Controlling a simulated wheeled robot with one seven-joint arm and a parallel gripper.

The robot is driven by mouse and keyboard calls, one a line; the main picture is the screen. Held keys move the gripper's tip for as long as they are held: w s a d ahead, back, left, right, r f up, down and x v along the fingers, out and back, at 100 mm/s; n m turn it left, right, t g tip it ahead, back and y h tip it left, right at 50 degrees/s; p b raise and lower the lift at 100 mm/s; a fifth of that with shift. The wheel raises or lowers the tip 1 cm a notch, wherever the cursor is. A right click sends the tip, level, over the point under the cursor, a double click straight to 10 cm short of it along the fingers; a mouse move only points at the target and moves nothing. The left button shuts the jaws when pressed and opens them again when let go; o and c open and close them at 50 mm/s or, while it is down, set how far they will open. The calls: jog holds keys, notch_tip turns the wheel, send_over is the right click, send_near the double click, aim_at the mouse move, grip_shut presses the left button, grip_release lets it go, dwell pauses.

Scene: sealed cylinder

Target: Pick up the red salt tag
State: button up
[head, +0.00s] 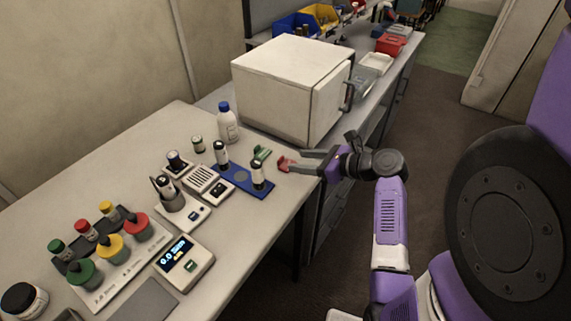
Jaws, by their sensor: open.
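The red tag (285,163) is a small red piece at the right edge of the table, just right of a small green piece (262,154). I cannot read any marking on it. My gripper (291,161) reaches in from the right, with its jaws open and its fingertips at the red tag. The tag seems to lie between or just beyond the fingertips. I cannot tell whether the fingers touch it, or whether it rests fully on the table.
A blue tray (238,174) with dark-capped vials lies just left of the tags. A white box (285,85) with a handle stands behind. A white bottle (227,122), a scale (184,264) and a rack of colored-capped flasks (103,279) fill the left. The table edge is close.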

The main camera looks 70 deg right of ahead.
aim_at(282, 159)
jog(key=x, duration=0.6)
jog(key=shift+w+a+r+p, duration=0.1)
jog(key=shift+a+r+p, duration=0.1)
jog(key=shift+p, duration=0.2)
jog(key=shift+c, duration=0.2)
grip_shut()
